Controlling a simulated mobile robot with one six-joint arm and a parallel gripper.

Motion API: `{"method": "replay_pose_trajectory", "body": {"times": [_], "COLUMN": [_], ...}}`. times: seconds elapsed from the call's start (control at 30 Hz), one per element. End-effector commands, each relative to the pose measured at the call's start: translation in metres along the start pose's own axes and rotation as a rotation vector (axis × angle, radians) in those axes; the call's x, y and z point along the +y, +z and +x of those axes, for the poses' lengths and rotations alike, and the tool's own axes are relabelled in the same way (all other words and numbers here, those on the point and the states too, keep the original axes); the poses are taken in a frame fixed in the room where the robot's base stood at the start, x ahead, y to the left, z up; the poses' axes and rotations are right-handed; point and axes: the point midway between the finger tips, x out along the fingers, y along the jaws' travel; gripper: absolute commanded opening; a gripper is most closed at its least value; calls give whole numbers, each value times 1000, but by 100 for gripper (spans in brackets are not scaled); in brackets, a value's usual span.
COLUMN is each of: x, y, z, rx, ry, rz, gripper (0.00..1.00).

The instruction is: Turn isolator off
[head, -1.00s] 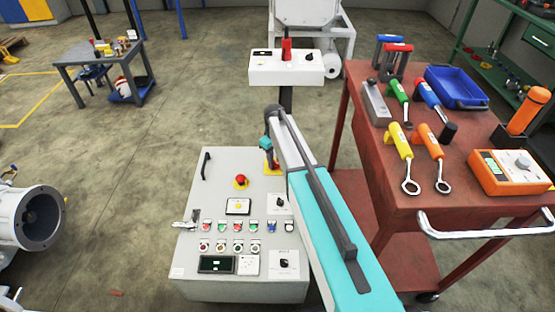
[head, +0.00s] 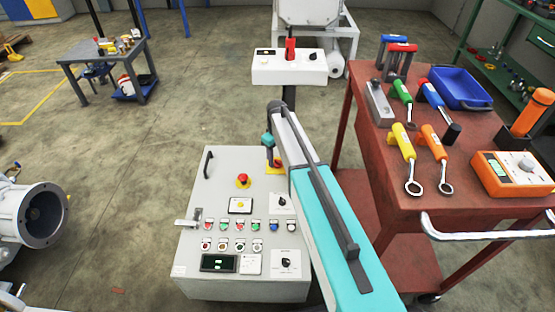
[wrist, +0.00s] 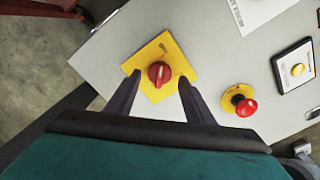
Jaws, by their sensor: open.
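The isolator, a red rotary knob (wrist: 159,73) on a yellow square plate (wrist: 185,69), sits near the edge of the grey control panel (wrist: 215,60) in the wrist view. My gripper (wrist: 153,83) is open, with its two dark fingers on either side of the knob and nothing held. I cannot tell how far the fingertips are above the panel. In the head view my arm hides most of the isolator, with a bit of yellow plate (head: 281,164) showing beside the wrist.
A red emergency stop button (wrist: 245,107) on a yellow base stands right of the isolator. The panel (head: 220,185) also carries several buttons and a black selector knob (head: 287,262). A red tool cart (head: 385,160) stands to the right. A white box with a red switch (head: 290,50) stands behind.

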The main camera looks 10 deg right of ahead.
Motion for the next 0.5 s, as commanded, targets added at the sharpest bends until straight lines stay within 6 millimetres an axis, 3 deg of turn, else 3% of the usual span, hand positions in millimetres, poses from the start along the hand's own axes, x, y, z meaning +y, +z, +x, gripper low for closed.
{"method": "replay_pose_trajectory", "body": {"times": [0.5], "x": [-1], "y": [1], "z": [-79], "rx": [2], "ry": [0], "rz": [-1], "gripper": [48]}}
